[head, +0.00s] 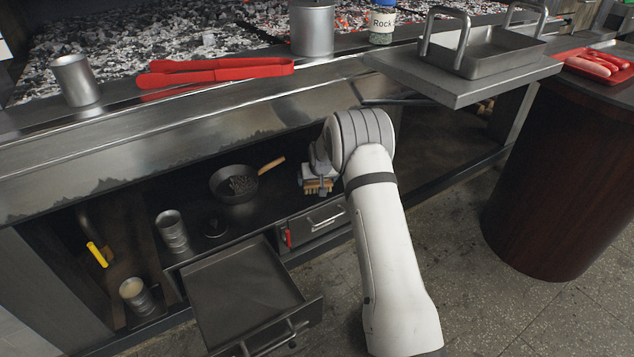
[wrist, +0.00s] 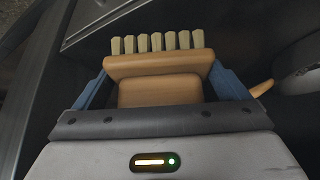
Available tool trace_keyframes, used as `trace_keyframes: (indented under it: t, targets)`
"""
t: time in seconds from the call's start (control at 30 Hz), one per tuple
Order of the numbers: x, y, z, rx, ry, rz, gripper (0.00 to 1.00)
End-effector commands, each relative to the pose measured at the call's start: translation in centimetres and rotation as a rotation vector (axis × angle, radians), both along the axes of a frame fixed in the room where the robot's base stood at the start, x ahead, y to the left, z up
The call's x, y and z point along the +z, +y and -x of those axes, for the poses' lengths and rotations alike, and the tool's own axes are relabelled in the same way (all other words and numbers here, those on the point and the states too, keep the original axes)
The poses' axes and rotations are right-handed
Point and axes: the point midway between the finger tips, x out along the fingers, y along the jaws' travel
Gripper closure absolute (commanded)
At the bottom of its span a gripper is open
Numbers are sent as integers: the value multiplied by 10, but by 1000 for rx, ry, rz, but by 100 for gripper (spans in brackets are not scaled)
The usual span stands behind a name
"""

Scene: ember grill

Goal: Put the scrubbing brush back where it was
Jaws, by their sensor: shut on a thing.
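The scrubbing brush (wrist: 158,66) has a tan wooden body and a row of pale bristles. In the wrist view my gripper (wrist: 160,85) is shut on its body, one blue finger on each side, with the bristles pointing away from the gripper. In the head view the brush (head: 318,186) shows small below my wrist, bristles down. My gripper (head: 316,176) is there at the front of the dark shelf under the grill, above the closed drawer (head: 316,222). My arm hides part of the shelf to the right. I cannot tell whether the brush touches the shelf.
A pan (head: 236,197) with a wooden handle stands on the shelf, left of the brush. Metal cups (head: 171,231) stand further left. An empty drawer (head: 240,290) is pulled out below. The grill's front ledge (head: 200,135) overhangs the shelf. A metal side shelf (head: 470,90) juts out at right.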

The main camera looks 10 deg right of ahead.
Motion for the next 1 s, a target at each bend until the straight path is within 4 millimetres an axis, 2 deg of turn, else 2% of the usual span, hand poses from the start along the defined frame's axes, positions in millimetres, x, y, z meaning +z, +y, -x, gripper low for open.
trace_keyframes:
  t: [0.1,0.3,0.43,0.67,1.0]
  targets:
    - [-2,0,-23,0,-4,0,24]
    - [-1,0,-41,0,-1,0,24]
    - [-5,0,-43,1,1,0,24]
    - [-35,0,-43,1,-1,1,24]
    - [-36,1,-43,1,-1,1,24]
